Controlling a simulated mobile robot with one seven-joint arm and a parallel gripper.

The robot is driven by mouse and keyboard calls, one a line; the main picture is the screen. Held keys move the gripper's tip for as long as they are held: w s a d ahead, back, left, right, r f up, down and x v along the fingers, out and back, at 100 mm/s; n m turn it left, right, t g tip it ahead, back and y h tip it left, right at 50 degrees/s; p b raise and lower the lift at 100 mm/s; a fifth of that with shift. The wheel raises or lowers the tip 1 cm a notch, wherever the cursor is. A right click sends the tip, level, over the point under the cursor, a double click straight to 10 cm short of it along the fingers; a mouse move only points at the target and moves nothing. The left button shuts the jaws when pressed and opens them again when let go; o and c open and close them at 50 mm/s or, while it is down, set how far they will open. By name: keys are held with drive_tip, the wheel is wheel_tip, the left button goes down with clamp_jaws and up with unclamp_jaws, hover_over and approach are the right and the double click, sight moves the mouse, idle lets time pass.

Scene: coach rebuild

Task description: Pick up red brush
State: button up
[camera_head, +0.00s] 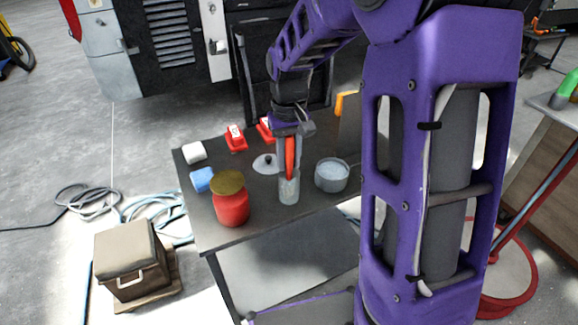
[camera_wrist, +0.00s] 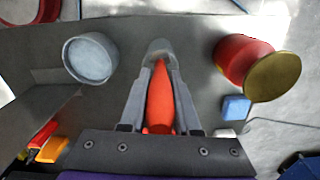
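The red brush (camera_head: 289,157) stands upright in a grey cup (camera_head: 289,190) near the table's front edge. Its red part points up, and its lower end is hidden in the cup. My gripper (camera_head: 289,170) points down over the cup, with one finger on each side of the brush. In the wrist view, the brush (camera_wrist: 161,100) lies between the two fingers (camera_wrist: 161,82), with the cup (camera_wrist: 160,47) beyond their tips. The fingers are very close to the brush. I cannot tell whether they press on it.
A red jar with a gold lid (camera_head: 231,204) stands left of the cup, a grey pot (camera_head: 332,175) close on its right. A pot lid (camera_head: 266,164), blue block (camera_head: 202,180), white block (camera_head: 194,151) and red items (camera_head: 236,139) share the dark table (camera_head: 240,236).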

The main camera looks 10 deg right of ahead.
clamp_jaws()
